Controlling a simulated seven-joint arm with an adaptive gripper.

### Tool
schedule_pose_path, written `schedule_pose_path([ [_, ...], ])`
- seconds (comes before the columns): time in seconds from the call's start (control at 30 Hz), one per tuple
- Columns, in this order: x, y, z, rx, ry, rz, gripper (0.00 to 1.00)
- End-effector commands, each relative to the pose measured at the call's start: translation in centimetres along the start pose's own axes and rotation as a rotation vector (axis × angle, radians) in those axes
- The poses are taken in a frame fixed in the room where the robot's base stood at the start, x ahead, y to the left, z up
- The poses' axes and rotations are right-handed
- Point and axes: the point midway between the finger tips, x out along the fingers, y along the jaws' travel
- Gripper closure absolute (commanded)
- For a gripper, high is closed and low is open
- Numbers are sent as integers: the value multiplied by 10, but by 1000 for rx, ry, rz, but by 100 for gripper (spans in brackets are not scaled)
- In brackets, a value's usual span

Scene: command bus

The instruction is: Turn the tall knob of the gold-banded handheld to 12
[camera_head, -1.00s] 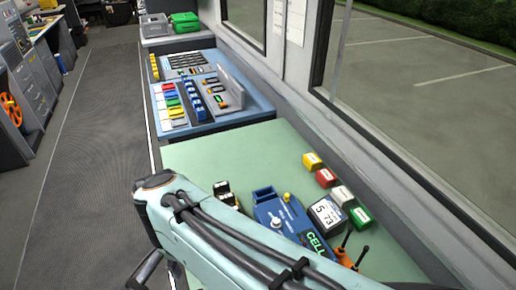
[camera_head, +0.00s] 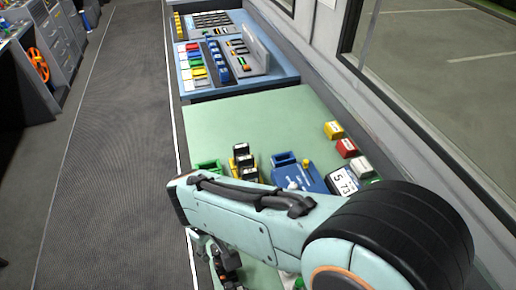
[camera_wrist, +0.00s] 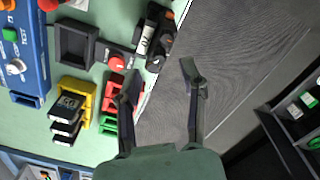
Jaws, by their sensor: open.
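My gripper (camera_wrist: 160,82) is open and empty in the wrist view, its fingers apart over the table's edge and the floor. In the head view my gripper (camera_head: 224,268) is at the lower left, partly behind my arm. A black device with a white label (camera_wrist: 152,38) lies near the table's edge, just beyond the fingertips. I cannot make out a gold band or a tall knob on it. Several black units with pale labels (camera_wrist: 68,112) stand in a yellow holder (camera_wrist: 86,90); they also show in the head view (camera_head: 242,158). No gold-banded handheld can be told for certain.
A blue panel box with a white knob (camera_wrist: 16,66), a dark tray (camera_wrist: 62,46) and a red button box (camera_wrist: 116,62) are close by. Red and yellow blocks (camera_head: 346,147) line the window side. The green tabletop (camera_head: 250,115) is clear farther back.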

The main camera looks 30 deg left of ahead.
Motion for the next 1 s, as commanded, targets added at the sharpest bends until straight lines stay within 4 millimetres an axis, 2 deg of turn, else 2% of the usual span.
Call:
schedule_pose_path([
  [0.1, 18, 0, 1, 1, -4, -2, 59],
  [0.2, 27, 0, 0, 2, -2, -1, 59],
  [0.5, 31, 0, 0, 3, 0, 1, 59],
  [0.57, 31, 0, 0, 3, 0, 1, 74],
  [0.63, 31, 0, 0, 3, 0, 1, 96],
  [0.67, 31, 0, 0, 3, 0, 0, 100],
  [1.0, 31, 0, 0, 16, -1, 0, 100],
])
